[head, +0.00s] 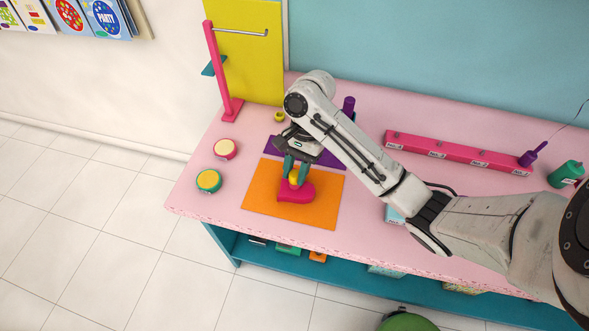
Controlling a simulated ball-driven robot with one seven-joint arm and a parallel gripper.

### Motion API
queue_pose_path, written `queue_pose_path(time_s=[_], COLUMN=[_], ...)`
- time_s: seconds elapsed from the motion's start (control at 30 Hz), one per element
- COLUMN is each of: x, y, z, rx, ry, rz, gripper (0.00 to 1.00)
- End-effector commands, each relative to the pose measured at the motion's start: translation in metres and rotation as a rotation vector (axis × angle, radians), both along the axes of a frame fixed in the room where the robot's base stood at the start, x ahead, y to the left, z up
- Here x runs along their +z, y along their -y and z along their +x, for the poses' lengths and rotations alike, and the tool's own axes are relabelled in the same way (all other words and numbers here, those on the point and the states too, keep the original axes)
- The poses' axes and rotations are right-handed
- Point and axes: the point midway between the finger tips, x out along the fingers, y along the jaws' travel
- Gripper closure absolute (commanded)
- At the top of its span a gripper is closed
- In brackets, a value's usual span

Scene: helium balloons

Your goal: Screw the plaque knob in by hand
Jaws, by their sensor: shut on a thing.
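My gripper (296,170) points down over the orange mat (327,211) on the pink table. Its teal fingers are shut on a small yellow knob (294,177). The knob sits at the top of a magenta piece (296,194), likely the plaque, which rests on the orange mat. The fingers hide part of the knob, and I cannot tell how deep it sits in the magenta piece.
A pink stand (216,75) with a metal rod rises at the back left. Two round tins, one pink (224,149) and one green (208,180), stand left of the mat.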

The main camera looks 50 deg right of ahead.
Motion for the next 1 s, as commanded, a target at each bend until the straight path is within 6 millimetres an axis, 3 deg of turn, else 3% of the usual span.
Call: queue_pose_path(time_s=[0.1,0.23,0.43,0.73,0.77,1.0], x=[-0.0008,-0.0004,-0.0005,-0.0001,-0.0001,-0.0002], y=[-0.003,-0.0011,-0.0026,-0.0006,-0.0007,-0.0006], z=[-0.0011,-0.0007,-0.001,-0.0015,-0.0015,-0.0015], rx=[-0.201,-0.23,-0.426,-0.49,-0.49,-0.488], ry=[0.001,0.0,0.001,0.0,0.0,0.0], rz=[0.008,0.002,0.003,-0.001,-0.001,-0.001], gripper=[1.0,1.0,1.0,1.0,0.67,0.44])
